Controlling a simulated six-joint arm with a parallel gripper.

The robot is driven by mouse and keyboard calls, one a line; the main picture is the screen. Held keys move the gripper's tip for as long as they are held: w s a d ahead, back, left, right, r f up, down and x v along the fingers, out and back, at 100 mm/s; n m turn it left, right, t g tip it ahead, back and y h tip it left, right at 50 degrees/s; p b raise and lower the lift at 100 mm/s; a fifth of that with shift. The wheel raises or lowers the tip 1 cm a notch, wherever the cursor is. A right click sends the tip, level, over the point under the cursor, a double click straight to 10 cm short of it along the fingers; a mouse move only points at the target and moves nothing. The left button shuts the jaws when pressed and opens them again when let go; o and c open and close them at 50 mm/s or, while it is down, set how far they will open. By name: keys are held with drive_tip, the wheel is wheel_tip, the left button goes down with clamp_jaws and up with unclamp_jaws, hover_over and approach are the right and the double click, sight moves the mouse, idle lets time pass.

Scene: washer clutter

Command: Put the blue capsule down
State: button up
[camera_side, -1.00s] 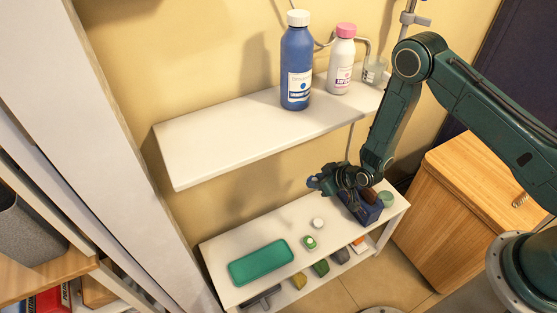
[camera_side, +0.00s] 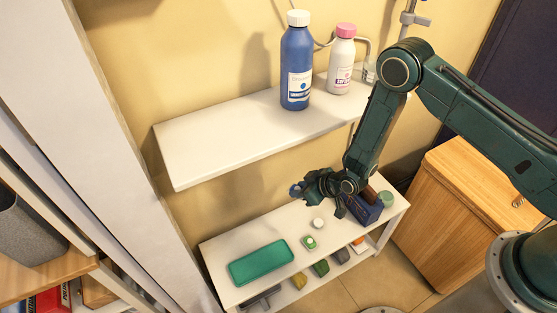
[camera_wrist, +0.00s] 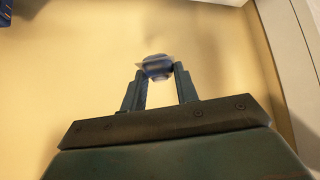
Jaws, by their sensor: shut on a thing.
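My gripper (camera_side: 303,188) is above the back of the low white table in the side view, pointing left towards the yellow wall. It is shut on the blue capsule (camera_side: 295,190), a small rounded blue thing at the fingertips. In the wrist view the blue capsule (camera_wrist: 157,67) sits between the tips of the two fingers of my gripper (camera_wrist: 158,72), with the plain yellow wall behind it. The capsule is clear of the table top.
The low table (camera_side: 230,250) holds a green tray (camera_side: 261,263), a small green-and-white item (camera_side: 309,242), a white round item (camera_side: 318,223), a blue box (camera_side: 366,207) and a green round container (camera_side: 386,199). Above hangs a white shelf (camera_side: 215,140) with a blue bottle (camera_side: 296,65) and a pink-capped bottle (camera_side: 341,62).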

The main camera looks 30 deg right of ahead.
drive_tip(key=s+a+n+g+y, duration=0.1)
drive_tip(key=s+a+n, duration=0.15)
drive_tip(key=a, duration=0.75)
drive_tip(key=s+a+n+g+y, duration=0.15)
drive_tip(key=s+a, duration=0.25)
drive_tip(key=a, duration=0.6)
hover_over(246, 266)
drive_tip(key=s+d, duration=0.2)
drive_tip(key=shift+t, duration=0.35)
wheel_tip(246, 266, down, 16)
drive_tip(key=shift+s+r, duration=0.1)
drive_tip(key=shift+r, duration=0.1)
drive_tip(key=shift+d, duration=0.1)
drive_tip(key=shift+f, duration=1.85)
drive_tip(key=shift+f, duration=0.15)
drive_tip(key=o, duration=1)
drive_tip(key=shift+r, duration=0.2)
drive_tip(key=shift+v, duration=5.95)
